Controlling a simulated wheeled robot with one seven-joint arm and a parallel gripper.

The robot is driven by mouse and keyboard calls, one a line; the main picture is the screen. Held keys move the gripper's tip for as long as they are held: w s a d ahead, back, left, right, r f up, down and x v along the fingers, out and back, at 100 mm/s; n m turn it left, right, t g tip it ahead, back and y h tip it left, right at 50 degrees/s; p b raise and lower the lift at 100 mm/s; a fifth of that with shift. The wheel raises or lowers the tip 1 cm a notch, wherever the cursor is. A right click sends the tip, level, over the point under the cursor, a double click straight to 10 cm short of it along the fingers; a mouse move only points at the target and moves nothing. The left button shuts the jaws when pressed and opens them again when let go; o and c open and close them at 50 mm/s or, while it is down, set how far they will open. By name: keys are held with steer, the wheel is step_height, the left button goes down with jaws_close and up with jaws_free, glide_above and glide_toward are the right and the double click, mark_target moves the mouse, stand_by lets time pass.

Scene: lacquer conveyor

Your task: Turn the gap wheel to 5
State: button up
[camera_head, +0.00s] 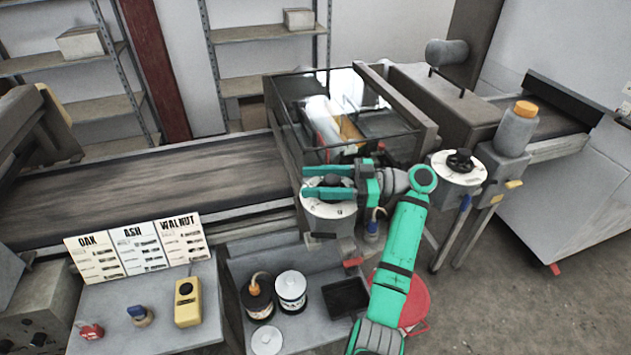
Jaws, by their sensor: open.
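My gripper (308,182) is open, its two teal fingers pointing left over a round white dial (322,209) on the front of the lacquer machine. A dark hand knob (332,181) at the dial's centre shows between the fingers. I cannot tell whether they touch it. A second white dial (447,168) with a black handwheel (461,161) stands to the right of my gripper, apart from it. Which of the two is the gap wheel I cannot tell. The numbers on both dials are too small to read, and my gripper covers part of the left one.
A glass-covered machine box (290,95) stands behind my gripper. A grey bottle with an orange cap (516,130) stands at right. Below are two cans, a black tray (346,297) and a red bucket (415,300). OAK, ASH and WALNUT cards (135,247) stand at left.

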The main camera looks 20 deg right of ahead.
steer(key=v, duration=1)
steer(key=shift+d, duration=0.1)
steer(key=shift+s+d, duration=0.2)
steer(key=shift+w, duration=0.1)
